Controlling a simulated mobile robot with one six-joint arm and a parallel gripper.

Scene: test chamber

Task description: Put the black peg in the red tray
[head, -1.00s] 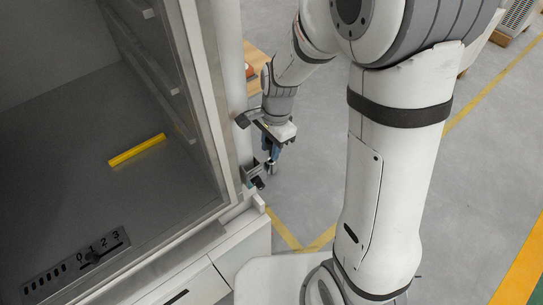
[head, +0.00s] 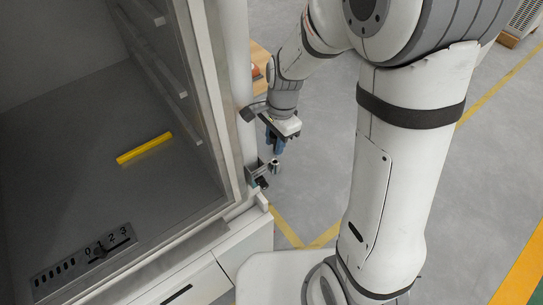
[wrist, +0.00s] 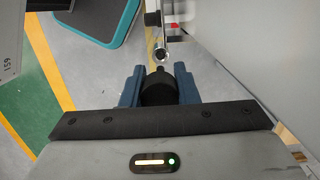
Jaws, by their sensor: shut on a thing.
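My gripper (head: 277,143) hangs beside the cabinet's front corner post, with its blue fingers pointing down. In the wrist view the two blue fingers (wrist: 158,88) are shut on the black peg (wrist: 158,92), whose dark round body shows between them. A metal socket (wrist: 162,53) lies just beyond the peg's tip; it also shows in the head view (head: 276,166), on a bracket below the fingers. The peg seems to be clear of the socket. A small reddish thing (head: 254,71) is partly hidden behind the post; I cannot tell whether it is the red tray.
The glass-fronted cabinet (head: 207,110) stands close on the left, with a yellow bar (head: 145,148) and a numbered slider panel (head: 84,263) inside. A wooden surface (head: 262,58) lies behind the post. Grey floor to the right is open. A teal-edged grey object (wrist: 98,18) shows in the wrist view.

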